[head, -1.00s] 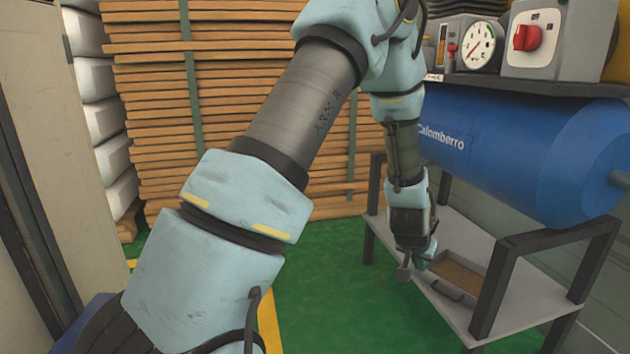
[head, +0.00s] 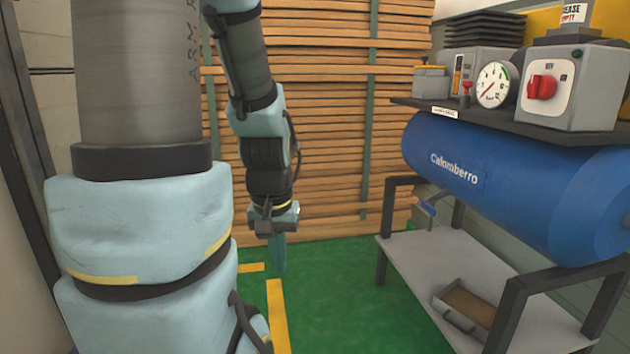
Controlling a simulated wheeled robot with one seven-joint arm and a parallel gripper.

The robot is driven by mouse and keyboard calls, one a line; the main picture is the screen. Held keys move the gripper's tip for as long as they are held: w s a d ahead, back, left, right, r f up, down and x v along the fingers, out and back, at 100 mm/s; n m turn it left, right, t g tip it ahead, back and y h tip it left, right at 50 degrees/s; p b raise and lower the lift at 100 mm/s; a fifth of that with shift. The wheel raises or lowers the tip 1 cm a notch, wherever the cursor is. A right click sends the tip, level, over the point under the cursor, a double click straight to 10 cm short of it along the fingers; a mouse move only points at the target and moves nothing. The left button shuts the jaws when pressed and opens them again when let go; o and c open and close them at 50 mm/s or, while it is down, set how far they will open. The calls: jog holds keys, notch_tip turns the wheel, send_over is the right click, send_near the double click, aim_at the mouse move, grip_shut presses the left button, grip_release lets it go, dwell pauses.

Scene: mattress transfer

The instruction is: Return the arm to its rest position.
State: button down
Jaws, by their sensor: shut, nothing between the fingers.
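My arm stands upright on the left of the head view, its upper part running out of the top edge. Its forearm hangs down left of centre, with my gripper (head: 278,252) at the lower end, pointing down. The gripper is shut and holds nothing. It is above the green floor (head: 335,300), in front of the stacked planks and clear of the bench at the right.
A blue Calomberro tank (head: 510,180) lies under a shelf with a gauge (head: 493,85) and a red-switch box (head: 575,90). Below, a grey bench (head: 420,255) holds a small tray (head: 440,302). Stacked planks (head: 330,120) fill the back. Green floor between arm and bench is free.

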notch_tip(320, 180, up, 33)
jog(key=p, duration=3.1)
